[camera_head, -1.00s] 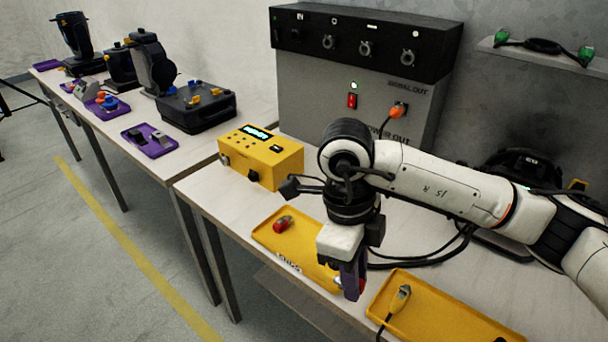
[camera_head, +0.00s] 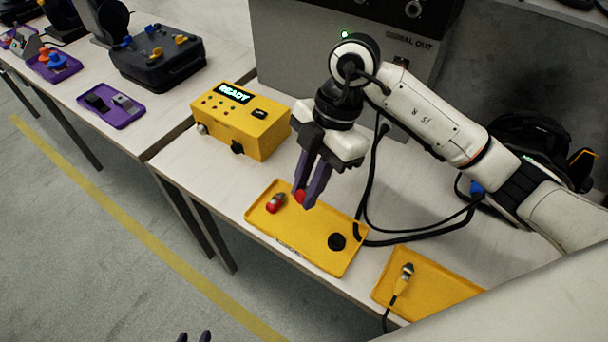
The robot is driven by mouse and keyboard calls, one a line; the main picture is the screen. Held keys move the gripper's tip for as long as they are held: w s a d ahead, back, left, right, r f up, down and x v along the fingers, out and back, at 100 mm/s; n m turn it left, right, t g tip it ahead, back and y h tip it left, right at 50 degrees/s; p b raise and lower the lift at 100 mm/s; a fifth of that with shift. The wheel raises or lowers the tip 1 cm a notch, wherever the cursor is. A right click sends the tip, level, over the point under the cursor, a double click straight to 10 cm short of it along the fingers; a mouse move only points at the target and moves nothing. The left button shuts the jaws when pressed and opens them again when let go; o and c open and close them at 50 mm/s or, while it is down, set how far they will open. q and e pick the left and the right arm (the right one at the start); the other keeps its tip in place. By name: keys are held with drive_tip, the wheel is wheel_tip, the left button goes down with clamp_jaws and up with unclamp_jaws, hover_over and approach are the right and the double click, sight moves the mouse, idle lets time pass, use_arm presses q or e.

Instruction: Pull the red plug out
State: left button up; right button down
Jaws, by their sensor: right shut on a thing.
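My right gripper (camera_head: 306,198) is shut on a small red piece (camera_head: 299,197), mostly hidden by the purple fingers, so I cannot tell its full shape. It is held over the yellow tray (camera_head: 304,236), and I cannot tell its exact height. A red plug-like piece with a grey tip (camera_head: 275,203) lies in that tray, left of the fingers. Two dark fingertips of my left gripper (camera_head: 194,337) show apart at the bottom edge, with nothing seen between them. The front of the grey power box (camera_head: 300,62) is partly hidden by my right arm.
A black round piece (camera_head: 337,241) sits in the tray's right part. Black cables (camera_head: 372,190) hang behind the gripper. A yellow box (camera_head: 238,122) reading READY stands to the left.

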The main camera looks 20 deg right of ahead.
drive_tip(key=shift+f, duration=0.4)
wheel_tip(320, 180, down, 6)
drive_tip(key=shift+s+f+b, duration=0.1)
drive_tip(key=shift+b, duration=0.9)
drive_tip(key=shift+f+b, duration=0.65)
drive_tip(key=c, duration=1.5)
unclamp_jaws()
drive_tip(key=shift+c, duration=0.2)
drive_tip(key=v, duration=0.9)
drive_tip(key=shift+d+r, duration=0.1)
drive_tip(key=shift+r, duration=0.25)
drive_tip(key=shift+d+r, duration=0.1)
drive_tip(key=shift+r, duration=0.2)
